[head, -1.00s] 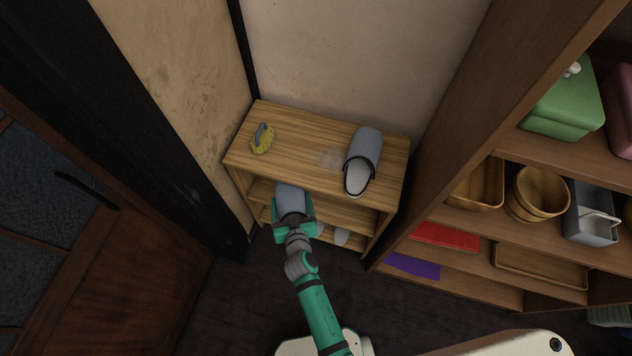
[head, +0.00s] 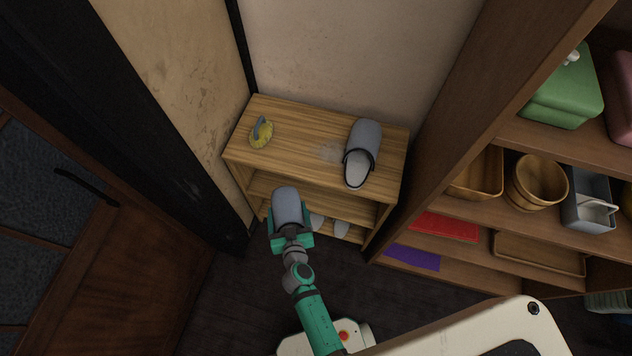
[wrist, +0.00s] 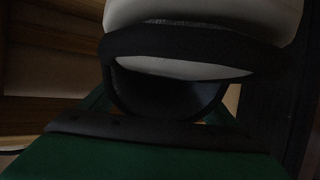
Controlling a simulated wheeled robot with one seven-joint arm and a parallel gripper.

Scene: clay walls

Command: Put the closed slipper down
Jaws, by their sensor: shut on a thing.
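A grey slipper (head: 287,203) is in my gripper (head: 290,226), in front of the small wooden shelf unit (head: 292,150). My gripper is shut on it. In the wrist view the held slipper (wrist: 200,45) fills the upper middle, with its dark-edged opening toward the camera and my green gripper (wrist: 150,145) below it. A second grey slipper (head: 364,142) with a dark-rimmed opening lies on the shelf unit's top at the right. Pale slipper-like shapes (head: 341,228) show on the lowest shelf, partly hidden.
A yellow brush with a grey handle (head: 261,132) lies on the top at the left. A pale smudge (head: 330,152) marks the top beside the second slipper. A tall brown shelf (head: 440,150) stands close on the right; a clay wall (head: 185,80) is on the left.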

